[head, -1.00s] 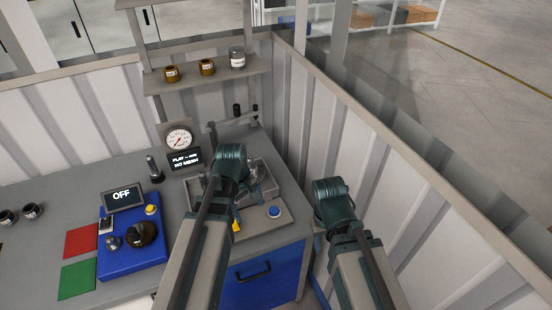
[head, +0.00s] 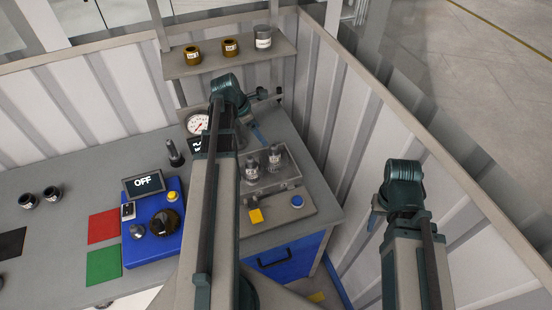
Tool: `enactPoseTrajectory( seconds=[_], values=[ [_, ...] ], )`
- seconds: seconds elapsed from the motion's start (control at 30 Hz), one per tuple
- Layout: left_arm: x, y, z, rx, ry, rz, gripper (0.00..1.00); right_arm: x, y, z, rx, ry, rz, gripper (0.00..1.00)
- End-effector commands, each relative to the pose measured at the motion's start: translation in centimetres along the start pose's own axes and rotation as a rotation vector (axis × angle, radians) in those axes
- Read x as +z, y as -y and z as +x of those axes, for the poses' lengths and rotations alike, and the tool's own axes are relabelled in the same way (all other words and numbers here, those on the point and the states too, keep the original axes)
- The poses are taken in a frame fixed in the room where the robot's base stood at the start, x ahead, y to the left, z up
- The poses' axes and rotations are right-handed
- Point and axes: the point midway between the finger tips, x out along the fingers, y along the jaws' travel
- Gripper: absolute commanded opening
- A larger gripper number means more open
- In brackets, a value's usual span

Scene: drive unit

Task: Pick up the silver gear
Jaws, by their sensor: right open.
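Two silver, labelled gear-like parts, a left one (head: 251,172) and a right one (head: 275,157), stand upright in the clear-walled tray (head: 284,184) on the bench. Another silver labelled part (head: 263,37) stands on the shelf, right of two bronze ones. The labels are too small to read. My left gripper (head: 257,132) is mostly hidden behind its wrist, above and behind the tray; I cannot see its jaws clearly. My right gripper (head: 375,216) is open, right of the bench beside the wall panel, apart from the silver parts and partly hidden by its wrist.
A gauge (head: 197,123) stands behind the tray, partly covered by my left arm. A blue control box (head: 154,236) with an OFF screen and red and green pads (head: 103,227) lie left. Two dark parts (head: 40,198) sit farther left. Ribbed walls (head: 345,130) bound the bench.

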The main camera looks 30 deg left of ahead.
Motion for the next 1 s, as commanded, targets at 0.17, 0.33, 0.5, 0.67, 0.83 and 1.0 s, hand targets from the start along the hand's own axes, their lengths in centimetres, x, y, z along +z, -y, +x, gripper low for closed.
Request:
enactPoseTrajectory(
  seconds=[0.17, 0.33, 0.5, 0.67, 0.83, 1.0],
  values=[
    [-0.2, 0.0, 2.8, -0.001, 0.0, 0.003, 0.96, -0.2, 0.2, 2.6, 0.001, 0.0, -0.004, 0.5],
    [-0.3, 0.0, 5.4, -0.001, -0.001, 0.003, 0.96, -0.3, 0.4, 5.0, 0.002, 0.0, -0.01, 0.5],
    [-0.2, 0.1, 7.6, -0.001, -0.001, 0.004, 0.96, -0.4, 0.6, 7.0, 0.003, 0.0, -0.012, 0.5],
    [0.0, 0.1, 8.1, -0.001, -0.001, 0.003, 0.96, -0.4, 0.7, 7.4, 0.003, 0.0, -0.013, 0.5],
    [0.0, 0.1, 8.1, -0.001, -0.001, 0.003, 0.96, -0.4, 0.7, 7.5, 0.003, 0.0, -0.013, 0.5],
    [-0.2, 0.3, 9.5, -0.001, -0.001, 0.003, 0.96, -0.5, 0.8, 8.8, 0.003, 0.0, -0.012, 0.5]
  ],
)
